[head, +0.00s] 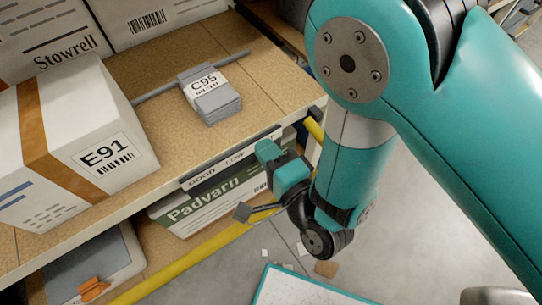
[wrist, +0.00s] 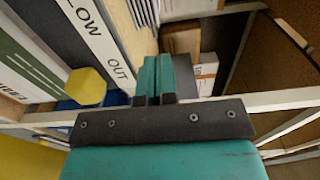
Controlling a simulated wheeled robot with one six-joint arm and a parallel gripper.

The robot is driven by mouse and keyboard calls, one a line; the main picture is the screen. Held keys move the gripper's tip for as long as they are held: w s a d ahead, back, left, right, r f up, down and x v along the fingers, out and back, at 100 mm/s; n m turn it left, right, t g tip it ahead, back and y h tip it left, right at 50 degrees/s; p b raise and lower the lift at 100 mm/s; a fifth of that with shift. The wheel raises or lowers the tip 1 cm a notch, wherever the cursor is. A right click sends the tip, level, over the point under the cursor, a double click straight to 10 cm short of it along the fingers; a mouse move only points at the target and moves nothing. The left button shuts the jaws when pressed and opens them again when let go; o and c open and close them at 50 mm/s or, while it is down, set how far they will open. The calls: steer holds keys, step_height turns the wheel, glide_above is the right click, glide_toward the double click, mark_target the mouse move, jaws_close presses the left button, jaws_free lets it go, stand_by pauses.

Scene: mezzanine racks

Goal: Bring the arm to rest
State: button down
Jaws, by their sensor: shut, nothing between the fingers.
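My arm is teal and grey and comes in from the upper right of the head view, bent down at a large round joint. My gripper (head: 267,150) hangs beside the shelf's front edge, close to the label strip, with a dark wrist joint below it. In the wrist view the two teal fingers of my gripper (wrist: 167,62) lie side by side, shut with nothing between them. I cannot tell whether the gripper touches the shelf edge.
The upper shelf (head: 150,75) holds a white E91 box (head: 70,140) and a grey C95 stack (head: 212,100). A Padvarn box (head: 205,205) sits below, behind a yellow rail (head: 190,258). Grey floor (head: 400,230) lies open at right; a teal-edged board (head: 305,290) is at the bottom.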

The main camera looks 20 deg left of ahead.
steer(key=w+d+r+n+g+h+p, duration=0.2)
steer(key=w+d+r+n+g, duration=0.15)
steer(key=r, duration=0.45)
steer(key=w+d+r+n+g+h+p, duration=0.2)
steer(key=w+d+r+n+g, duration=0.15)
steer(key=r, duration=0.55)
steer(key=s+d+r+n+g+h+p, duration=0.1)
steer(key=s+d+r+n+h, duration=0.2)
steer(key=d, duration=0.6)
steer(key=s+d+r+n+g+h+p, duration=0.1)
steer(key=s+d+r+n+g+h, duration=0.1)
steer(key=s+d+r, duration=0.4)
steer(key=s+d+n+h, duration=0.1)
steer(key=d+n, duration=0.1)
steer(key=d, duration=0.2)
steer(key=shift+s+d+r+g, duration=0.2)
steer(key=shift+d+r+g, duration=0.1)
steer(key=shift+r, duration=0.1)
